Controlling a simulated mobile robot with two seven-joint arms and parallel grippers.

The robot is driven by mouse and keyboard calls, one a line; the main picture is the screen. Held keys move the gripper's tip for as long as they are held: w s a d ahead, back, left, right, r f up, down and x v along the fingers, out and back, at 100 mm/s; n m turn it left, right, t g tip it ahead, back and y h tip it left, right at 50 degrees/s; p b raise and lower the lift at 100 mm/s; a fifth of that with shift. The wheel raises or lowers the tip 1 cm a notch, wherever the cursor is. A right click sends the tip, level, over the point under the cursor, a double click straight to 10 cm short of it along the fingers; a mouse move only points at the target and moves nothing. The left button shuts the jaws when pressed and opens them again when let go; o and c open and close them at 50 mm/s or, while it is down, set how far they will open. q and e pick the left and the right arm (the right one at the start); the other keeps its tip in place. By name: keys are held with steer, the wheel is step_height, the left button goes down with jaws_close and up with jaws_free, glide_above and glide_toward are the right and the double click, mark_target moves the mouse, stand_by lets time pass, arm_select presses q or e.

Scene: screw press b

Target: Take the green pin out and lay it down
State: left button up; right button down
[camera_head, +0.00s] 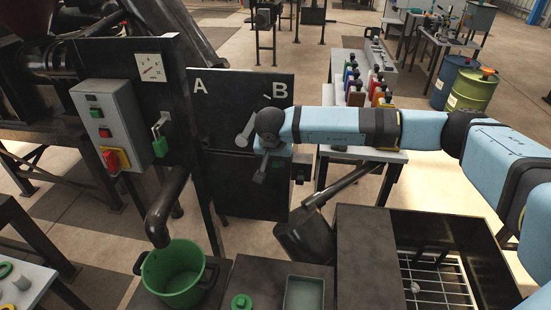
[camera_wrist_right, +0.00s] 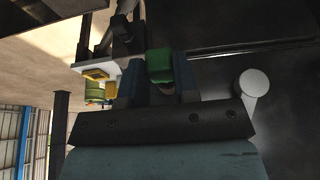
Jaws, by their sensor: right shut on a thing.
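The green pin (camera_wrist_right: 160,66) shows in the right wrist view as a green block between the two fingers. My right gripper (camera_wrist_right: 158,82) is shut on it, in front of the dark panel (camera_head: 225,98) marked A and B. In the head view, my right gripper (camera_head: 264,168) is at the lower right part of this panel, and a little green shows beside it. My wrist hides most of the pin there, and I cannot tell whether it is still in its hole. My left gripper is not in view.
A pale lever (camera_head: 246,132) is beside my wrist, on the panel. Below stand a green bucket (camera_head: 173,273), a shallow grey-green tray (camera_head: 305,294) and a green knob-like piece (camera_head: 241,301). A green padlock (camera_head: 160,147) hangs by the control box (camera_head: 107,122).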

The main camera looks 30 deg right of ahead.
steer(key=shift+s, duration=0.1)
steer(key=shift+s+a, duration=0.8)
steer(key=shift+s, duration=0.2)
steer(key=shift+s+a, duration=0.15)
steer(key=shift+s, duration=0.05)
steer(key=shift+s+a, duration=0.8)
steer(key=shift+s, duration=0.25)
